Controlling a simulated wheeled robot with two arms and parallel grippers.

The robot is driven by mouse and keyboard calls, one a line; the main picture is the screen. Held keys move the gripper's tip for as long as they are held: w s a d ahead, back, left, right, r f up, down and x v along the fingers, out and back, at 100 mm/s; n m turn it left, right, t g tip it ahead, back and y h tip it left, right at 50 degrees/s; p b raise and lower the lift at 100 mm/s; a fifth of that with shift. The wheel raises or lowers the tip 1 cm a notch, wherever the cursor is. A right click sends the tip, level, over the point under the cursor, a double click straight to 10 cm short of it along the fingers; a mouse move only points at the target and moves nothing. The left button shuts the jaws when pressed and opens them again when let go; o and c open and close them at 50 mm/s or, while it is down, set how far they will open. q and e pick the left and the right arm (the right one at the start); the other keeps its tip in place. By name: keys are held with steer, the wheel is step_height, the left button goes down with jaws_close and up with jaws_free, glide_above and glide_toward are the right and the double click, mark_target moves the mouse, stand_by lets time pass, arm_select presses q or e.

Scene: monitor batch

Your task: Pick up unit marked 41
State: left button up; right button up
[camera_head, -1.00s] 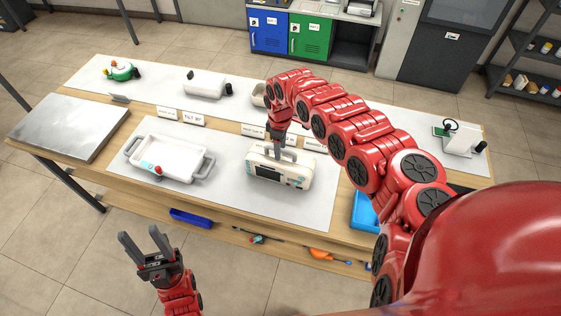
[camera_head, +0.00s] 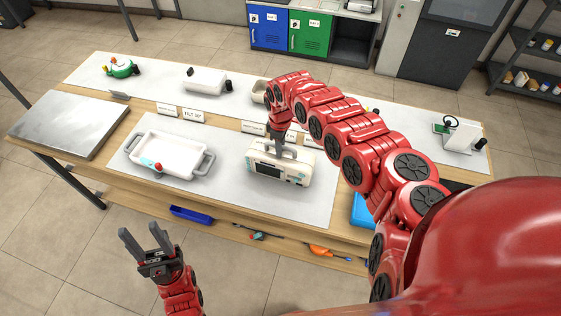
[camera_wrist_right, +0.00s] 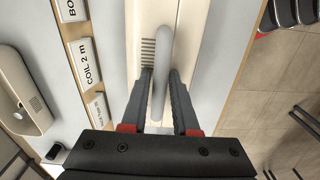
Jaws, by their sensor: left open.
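A cream monitor unit (camera_head: 266,171) with a dark screen and a grey top handle stands upright on the front grey mat of the table. A number 41 is not readable on it. My right gripper (camera_head: 287,143) is down at its handle. In the right wrist view my right gripper (camera_wrist_right: 161,76) has a finger on each side of the grey handle (camera_wrist_right: 161,50). Whether both fingers press on it is unclear. The unit rests on the mat. My left gripper (camera_head: 140,239) is open and empty in front of the table, at lower left.
A white tray (camera_head: 168,153) with grey handles stands left of the monitor. Label cards (camera_head: 193,115) stand behind. A metal plate (camera_head: 65,125) lies at far left. A blue bin (camera_head: 362,212) is at right. White devices line the back mat.

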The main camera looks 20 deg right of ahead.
jaws_close()
stand_by(1.1)
